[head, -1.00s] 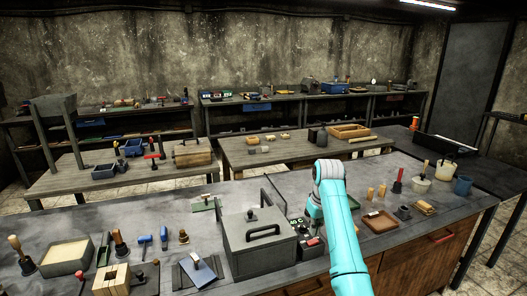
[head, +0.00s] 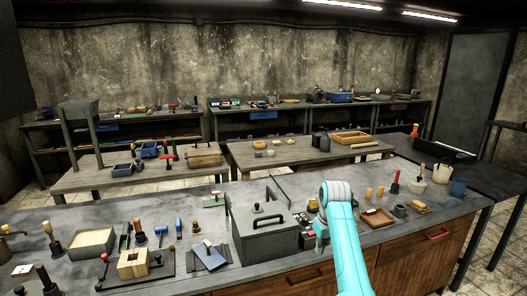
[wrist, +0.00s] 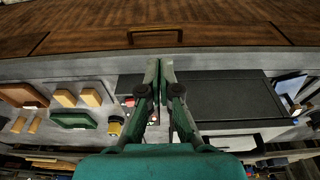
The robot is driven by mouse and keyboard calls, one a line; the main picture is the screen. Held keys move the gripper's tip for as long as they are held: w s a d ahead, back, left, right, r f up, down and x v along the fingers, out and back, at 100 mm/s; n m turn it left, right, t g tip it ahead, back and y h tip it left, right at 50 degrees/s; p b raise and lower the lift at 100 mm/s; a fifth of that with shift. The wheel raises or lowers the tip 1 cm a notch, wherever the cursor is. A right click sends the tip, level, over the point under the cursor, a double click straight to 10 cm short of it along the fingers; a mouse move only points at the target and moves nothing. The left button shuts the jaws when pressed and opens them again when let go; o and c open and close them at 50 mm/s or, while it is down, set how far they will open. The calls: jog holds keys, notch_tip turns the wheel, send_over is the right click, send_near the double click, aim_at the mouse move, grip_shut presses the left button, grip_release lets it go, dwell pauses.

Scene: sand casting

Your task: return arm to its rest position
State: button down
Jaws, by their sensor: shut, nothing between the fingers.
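My teal arm (head: 343,245) rises from the bottom edge in the head view, bent at a white-grey joint beside the grey lidded metal box (head: 264,236). My gripper (wrist: 159,75) shows in the wrist view with its two fingers together and nothing between them. It points toward the bench's wooden front (wrist: 230,30). The box also shows in the wrist view as a dark block (wrist: 228,97), right of the fingers.
Two wooden tables (head: 85,178) (head: 248,155) stand behind, with shelves along the wall. Air above the bench is clear.

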jog(key=s+f+t, duration=0.1)
jog(key=s+f, duration=0.4)
jog(key=f, duration=0.6)
jog(key=s+f+t, duration=0.2)
jog(key=s+f, duration=0.3)
jog(key=f, duration=0.6)
jog(key=s+f+m+t, duration=0.15)
jog(key=s+f, duration=0.35)
jog(key=s, duration=0.5)
jog(key=s+f+t, duration=0.2)
jog(key=s+f, duration=0.4)
jog(key=s, duration=0.5)
jog(key=s+r+m+t, duration=0.1)
jog(key=s+r, duration=0.2)
jog(key=s, duration=0.7)
jog(key=s+r+t, duration=0.2)
jog(key=s+r, duration=0.1)
jog(key=s, duration=0.6)
jog(key=s+r+t, duration=0.3)
jog(key=s+r, duration=1.3)
jog(key=r, duration=0.5)
jog(key=shift+s+r+m+h, duration=0.15)
jog(key=shift+m+h, duration=0.15)
jog(key=shift+m, duration=0.15)
